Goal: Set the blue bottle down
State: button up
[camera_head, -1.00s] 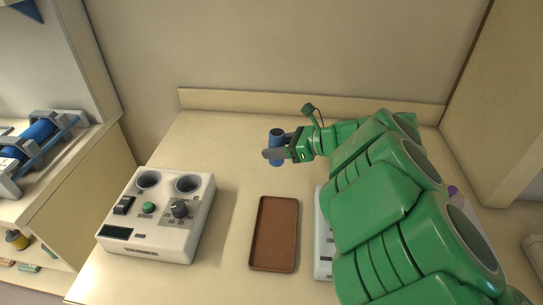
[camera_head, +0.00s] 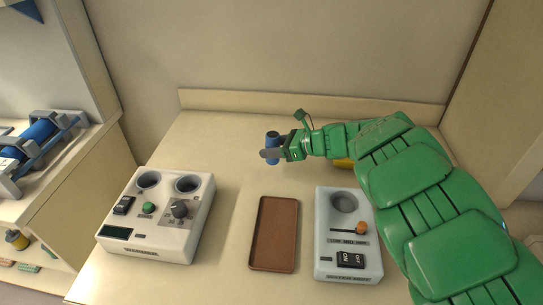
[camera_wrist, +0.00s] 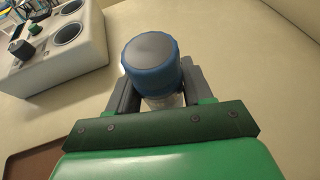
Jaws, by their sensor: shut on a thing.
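The blue bottle (camera_head: 271,148) is upright between the jaws of my gripper (camera_head: 272,155), over the back middle of the table. In the wrist view its blue cap (camera_wrist: 151,57) stands up between the two grey fingers, with a clear part of the body below. My gripper also shows in the wrist view (camera_wrist: 152,90), shut on the bottle. The bottle's base is hidden or too small to judge, so I cannot tell if it touches the table.
A white device with two round wells (camera_head: 158,215) stands at the left. A brown tray (camera_head: 274,234) lies empty at the front middle. A pale device with one well and an orange-knobbed slider (camera_head: 349,262) is right of it. Something yellow (camera_head: 344,163) is partly behind my arm.

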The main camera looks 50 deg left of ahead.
jog(key=shift+w+a+f, duration=0.2)
jog(key=shift+a+f, duration=0.35)
jog(key=shift+f, duration=0.15)
jog(key=shift+w+f, duration=0.1)
jog(key=shift+f, duration=1.5)
jog(key=o, duration=1.2)
jog(key=shift+f, duration=0.1)
jog(key=shift+c, duration=0.2)
jog(key=v, duration=1.2)
